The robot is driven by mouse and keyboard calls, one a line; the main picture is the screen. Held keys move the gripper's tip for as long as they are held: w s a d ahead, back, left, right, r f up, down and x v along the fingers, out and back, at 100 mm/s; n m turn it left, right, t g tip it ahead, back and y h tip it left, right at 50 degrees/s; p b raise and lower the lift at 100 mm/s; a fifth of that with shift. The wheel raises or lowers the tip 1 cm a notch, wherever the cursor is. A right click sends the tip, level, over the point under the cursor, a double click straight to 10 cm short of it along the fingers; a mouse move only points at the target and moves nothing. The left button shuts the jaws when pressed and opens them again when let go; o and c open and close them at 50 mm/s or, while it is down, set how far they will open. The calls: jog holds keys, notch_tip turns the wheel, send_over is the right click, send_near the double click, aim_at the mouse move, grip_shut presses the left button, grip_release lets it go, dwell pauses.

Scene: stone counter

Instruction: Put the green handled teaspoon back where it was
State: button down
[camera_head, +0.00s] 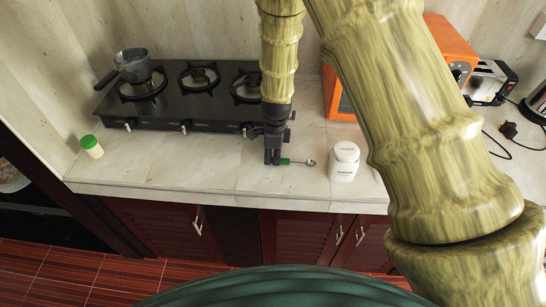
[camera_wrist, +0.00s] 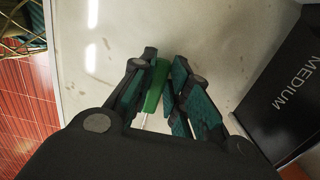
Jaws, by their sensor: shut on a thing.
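The teaspoon has a green handle (camera_head: 284,161) and a silver bowl (camera_head: 310,163) that points right in the head view. It is at the front part of the counter, just left of a white jar. My gripper (camera_head: 272,160) points down at the counter and is shut on the green handle. In the wrist view the green handle (camera_wrist: 155,88) lies between the fingers of my gripper (camera_wrist: 160,82). Most of the spoon's metal part is hidden there by the gripper body. I cannot tell whether the spoon touches the counter.
A white lidded jar (camera_head: 343,162) stands close right of the spoon. A black gas stove (camera_head: 170,108) with a small pot (camera_head: 133,66) is behind to the left. A green-capped shaker (camera_head: 92,146) stands at the far left. The counter's front edge is near; the counter (camera_head: 185,172) left of my gripper is clear.

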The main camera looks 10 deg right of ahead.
jog(key=shift+f, duration=0.15)
jog(key=c, duration=1.4)
grip_release()
jog(key=shift+o, duration=0.2)
notch_tip(320, 180, up, 12)
jog(key=b, duration=0.4)
jog(key=shift+d+r, duration=0.2)
jog(key=shift+d, duration=0.1)
jog(key=shift+s, duration=0.1)
